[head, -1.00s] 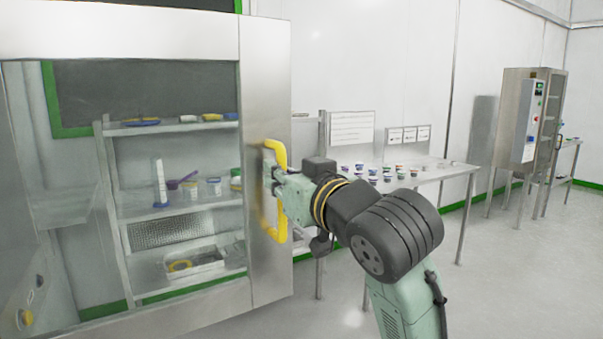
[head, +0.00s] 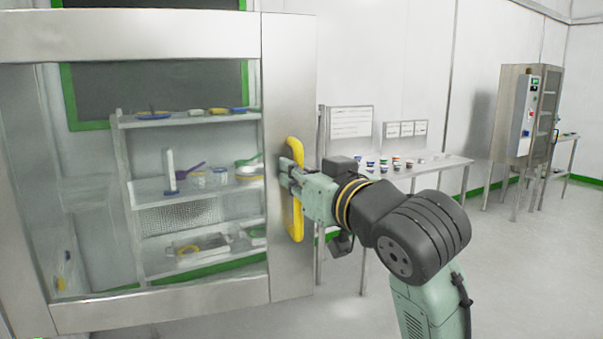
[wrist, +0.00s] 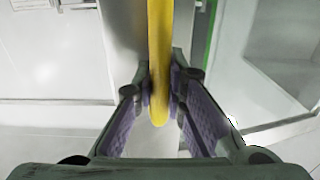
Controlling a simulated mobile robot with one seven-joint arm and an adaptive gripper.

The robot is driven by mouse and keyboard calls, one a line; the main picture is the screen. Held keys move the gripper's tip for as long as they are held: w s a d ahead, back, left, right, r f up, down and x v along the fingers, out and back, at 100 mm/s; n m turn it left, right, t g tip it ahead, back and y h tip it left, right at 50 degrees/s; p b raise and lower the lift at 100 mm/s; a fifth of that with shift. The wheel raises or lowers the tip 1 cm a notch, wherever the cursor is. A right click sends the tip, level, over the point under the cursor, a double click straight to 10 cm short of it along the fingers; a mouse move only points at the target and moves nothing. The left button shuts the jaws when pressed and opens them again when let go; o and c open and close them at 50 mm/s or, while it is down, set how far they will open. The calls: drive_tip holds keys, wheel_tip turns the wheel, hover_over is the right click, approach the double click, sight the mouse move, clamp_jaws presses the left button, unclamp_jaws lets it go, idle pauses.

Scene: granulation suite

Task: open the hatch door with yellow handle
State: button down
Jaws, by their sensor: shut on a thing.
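The hatch door is a large glazed panel with a steel frame (head: 288,75), filling the left of the head view. Its yellow handle (head: 296,222) is an upright bar on the right side of the frame. My gripper (head: 287,172) is at the middle of the handle, reaching in from the right. In the wrist view, the handle (wrist: 160,60) runs down between the two purple-padded fingers of my gripper (wrist: 168,92), and they are shut on it. The door stands at an angle; its far left edge is partly cut off.
Through the glass shows a shelf rack (head: 150,190) with containers and tools. Behind my arm, a table (head: 455,162) carries several small cups. A steel cabinet (head: 510,110) stands at the far right. The floor (head: 530,270) at the right front is clear.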

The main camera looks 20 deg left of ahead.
idle(0.3)
drive_tip(key=c, duration=1.6)
unclamp_jaws()
drive_tip(key=shift+d, duration=0.15)
drive_tip(key=v, duration=1.1)
drive_tip(key=shift+s+d, duration=0.3)
